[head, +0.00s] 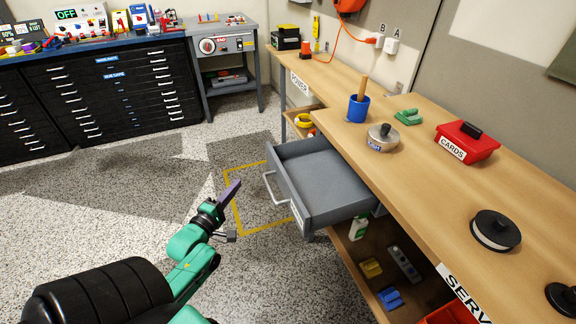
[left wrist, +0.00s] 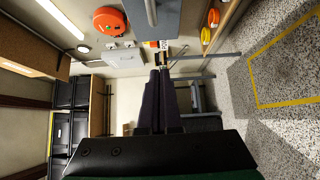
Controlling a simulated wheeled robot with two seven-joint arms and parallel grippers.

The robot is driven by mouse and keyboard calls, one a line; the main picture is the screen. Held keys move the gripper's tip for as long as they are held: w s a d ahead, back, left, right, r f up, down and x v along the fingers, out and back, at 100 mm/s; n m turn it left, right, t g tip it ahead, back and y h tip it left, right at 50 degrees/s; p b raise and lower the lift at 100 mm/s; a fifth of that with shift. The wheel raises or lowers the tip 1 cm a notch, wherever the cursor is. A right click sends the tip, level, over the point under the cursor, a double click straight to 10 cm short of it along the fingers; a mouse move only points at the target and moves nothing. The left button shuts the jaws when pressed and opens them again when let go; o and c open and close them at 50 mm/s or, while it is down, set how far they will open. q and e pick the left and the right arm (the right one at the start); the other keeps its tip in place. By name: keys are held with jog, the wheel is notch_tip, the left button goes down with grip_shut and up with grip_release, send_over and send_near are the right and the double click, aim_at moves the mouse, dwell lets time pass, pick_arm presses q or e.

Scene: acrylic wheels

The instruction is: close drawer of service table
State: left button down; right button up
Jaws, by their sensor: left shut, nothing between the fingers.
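The service table (head: 435,190) runs along the right of the head view, with a light wood top. Its grey drawer (head: 318,185) is pulled out to the left and looks empty. The drawer front carries a metal handle (head: 268,188). My left gripper (head: 231,192) is in front of the drawer, to the left of the handle and apart from it in the picture. Its dark fingers are together and hold nothing; they also show in the left wrist view (left wrist: 158,95). A grey panel, likely part of the drawer, shows at the top of the wrist view. My right gripper is not in view.
A blue cup (head: 358,108), a round metal tin (head: 382,138), a red CARDS box (head: 467,142) and a black-and-white spool (head: 495,231) stand on the tabletop. Small items lie on the lower shelf. Yellow tape (head: 232,203) marks the floor below the drawer. The floor to the left is clear.

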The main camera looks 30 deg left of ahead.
pick_arm(q)
send_near(268, 157)
jog(key=w+a, duration=0.1)
jog(key=a, duration=0.2)
jog(key=w, duration=0.1)
jog(key=w+d, duration=0.1)
jog(key=w, duration=0.1)
jog(key=w+d, duration=0.1)
jog(key=shift+w+d+r, duration=0.1)
jog(key=shift+w, duration=0.15)
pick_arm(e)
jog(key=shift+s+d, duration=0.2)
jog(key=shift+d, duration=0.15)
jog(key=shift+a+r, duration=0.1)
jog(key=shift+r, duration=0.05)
